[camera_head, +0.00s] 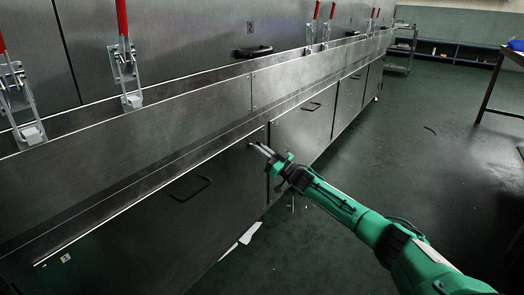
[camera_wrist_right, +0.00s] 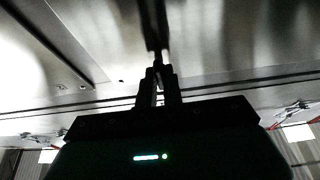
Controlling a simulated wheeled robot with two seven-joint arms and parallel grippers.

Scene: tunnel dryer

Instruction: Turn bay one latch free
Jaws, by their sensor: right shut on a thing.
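My right gripper (camera_head: 256,147) reaches in from the lower right to the top right corner of the near lower door. In the right wrist view its fingers (camera_wrist_right: 158,70) are together on a dark narrow piece (camera_wrist_right: 152,22), which I take to be the bay one latch. In the head view the fingertips cover most of that latch, so its turn angle cannot be read. My left gripper is not in view.
Red-handled toggle clamps (camera_head: 126,72) stand along the ledge above the doors. Another lower door (camera_head: 305,122) lies beyond. A small fitting (camera_head: 66,258) is at the near door's lower left. White sheets (camera_head: 248,234) lie on the floor. Open floor (camera_head: 410,150) is at the right.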

